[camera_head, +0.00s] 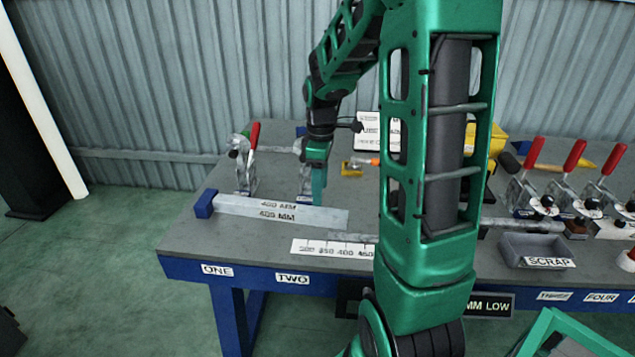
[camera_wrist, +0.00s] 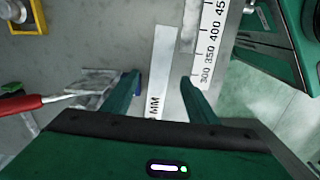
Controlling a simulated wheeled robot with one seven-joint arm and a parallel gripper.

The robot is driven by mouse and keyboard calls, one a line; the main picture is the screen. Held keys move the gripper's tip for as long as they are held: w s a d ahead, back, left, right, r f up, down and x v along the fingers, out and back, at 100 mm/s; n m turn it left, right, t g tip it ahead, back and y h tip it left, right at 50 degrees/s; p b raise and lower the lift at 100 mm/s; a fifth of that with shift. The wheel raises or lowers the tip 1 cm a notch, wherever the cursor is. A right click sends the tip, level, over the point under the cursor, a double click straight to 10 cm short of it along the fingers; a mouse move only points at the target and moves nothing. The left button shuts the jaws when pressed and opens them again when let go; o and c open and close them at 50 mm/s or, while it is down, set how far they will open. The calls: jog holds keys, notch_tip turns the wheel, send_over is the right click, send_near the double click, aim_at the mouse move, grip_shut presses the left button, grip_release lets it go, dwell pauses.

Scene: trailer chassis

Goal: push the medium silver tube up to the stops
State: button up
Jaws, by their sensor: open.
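The silver bar marked 400 MM (camera_head: 300,213), which looks like the medium tube, lies flat near the table's left front. Its left end is at a blue stop block (camera_head: 204,203); I cannot tell whether they touch. In the wrist view the bar (camera_wrist: 163,60) runs between my fingers. My gripper (camera_wrist: 160,80) is open and points down, one finger on each side of the bar, with no clear contact. In the head view my gripper (camera_head: 318,200) is near the bar's far side, partly merged with the arm. A second grey tube (camera_head: 350,237) lies nearer the front, partly hidden by my arm.
A ruler strip (camera_head: 330,249) lies along the front edge. Red-handled clamps stand at left (camera_head: 247,165) and right (camera_head: 520,190). A SCRAP tray (camera_head: 540,251) sits front right. A yellow-framed item (camera_head: 352,168) lies behind.

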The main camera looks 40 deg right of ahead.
aim_at(319, 209)
notch_tip(319, 209, down, 9)
dwell(0.4)
jog(key=shift+c, duration=0.3)
grip_shut()
jog(key=shift+n, duration=0.5)
jog(key=shift+w, duration=0.1)
jog(key=shift+w+d, duration=0.2)
jog(key=shift+w, duration=0.25)
dwell(0.4)
jog(key=shift+o, duration=0.3)
grip_release()
jog(key=shift+s, duration=0.1)
